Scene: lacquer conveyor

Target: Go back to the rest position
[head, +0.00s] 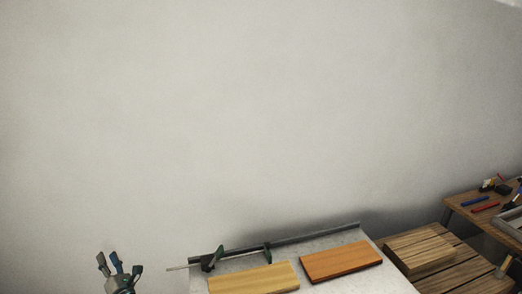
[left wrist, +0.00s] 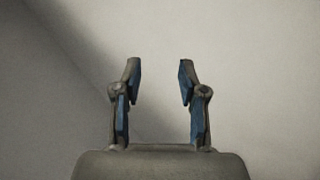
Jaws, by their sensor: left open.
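My left gripper (head: 119,264) shows at the bottom left of the head view, fingers pointing up, to the left of the conveyor (head: 330,239). In the left wrist view my left gripper (left wrist: 158,82) is open and empty, its two blue-padded fingers apart, with only bare wall behind them. A light yellow wooden board (head: 253,278) and an orange-brown board (head: 340,261) lie apart on the conveyor's pale surface. My right gripper is not in view.
A green and black clamp (head: 219,258) sits at the conveyor's back left edge. At right, a slatted wooden table (head: 446,279) bears a striped wooden block (head: 419,251). A bench (head: 465,207) with pens stands behind it. A plain wall (head: 240,120) fills the background.

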